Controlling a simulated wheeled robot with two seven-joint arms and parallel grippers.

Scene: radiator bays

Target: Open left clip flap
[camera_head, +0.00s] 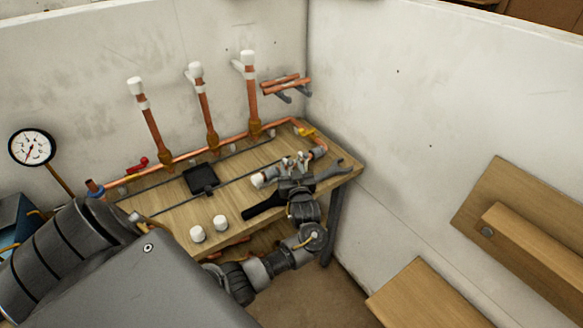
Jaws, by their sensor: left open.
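A short pipe assembly with a white end (257,181) lies at the right part of the wooden bench. A grey clip-like part (270,173) sits at its left, and another (319,153) at its right. I cannot make out whether the left one's flap is up or down. My left gripper (295,163) is open at this assembly, its fingers pointing towards the wall, to the right of the left clip-like part. The fingers and wrist hide part of the assembly, and I cannot tell whether they touch it. My right gripper is not in view.
A wrench (334,170) with a dark handle lies below my gripper. Upright copper pipes (207,115) with white tops stand behind the bench (171,217). A black tray-like piece (200,179) and two white caps (220,222) are to the left. A white wall (420,130) closes the right.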

